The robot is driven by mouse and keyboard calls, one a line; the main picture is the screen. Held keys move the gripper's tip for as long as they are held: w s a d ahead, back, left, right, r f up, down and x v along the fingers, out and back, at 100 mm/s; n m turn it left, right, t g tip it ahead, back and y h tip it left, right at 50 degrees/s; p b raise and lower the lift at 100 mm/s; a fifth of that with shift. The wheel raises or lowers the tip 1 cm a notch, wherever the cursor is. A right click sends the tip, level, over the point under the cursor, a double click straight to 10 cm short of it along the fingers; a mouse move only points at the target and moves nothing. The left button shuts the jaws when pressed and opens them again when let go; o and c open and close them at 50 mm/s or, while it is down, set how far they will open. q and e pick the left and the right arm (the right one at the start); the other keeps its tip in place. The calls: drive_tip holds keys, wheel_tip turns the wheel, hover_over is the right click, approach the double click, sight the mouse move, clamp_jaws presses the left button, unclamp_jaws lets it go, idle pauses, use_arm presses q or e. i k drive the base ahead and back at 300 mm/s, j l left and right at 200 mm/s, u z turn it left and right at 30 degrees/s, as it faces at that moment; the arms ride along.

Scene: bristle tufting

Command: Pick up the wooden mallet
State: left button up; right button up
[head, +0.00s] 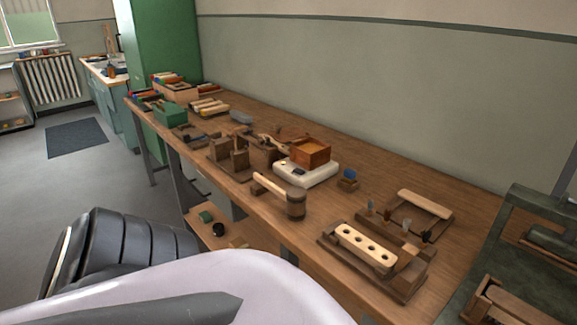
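The wooden mallet (295,204) lies near the front edge of the long workbench, at the middle of the head view. Its head is a dark brown cylinder. Its pale handle (269,186) points left and away from the head, along the front edge. Neither of my grippers shows in the head view. Nothing is seen touching the mallet.
A white scale (307,174) with an orange-brown wooden box (309,151) stands behind the mallet. Dark wooden blocks (222,150) stand to its left. A jig with a pale drilled block (365,246) lies to its right. Bare workbench (325,207) lies between mallet and jig.

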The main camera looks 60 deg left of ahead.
sight(295, 197)
drive_tip(key=j+u, duration=0.15)
drive_tip(key=u, duration=1.85)
drive_tip(key=z, duration=1.75)
drive_tip(key=u, duration=1.75)
drive_tip(key=i+u, duration=0.45)
drive_tip(key=k, duration=0.05)
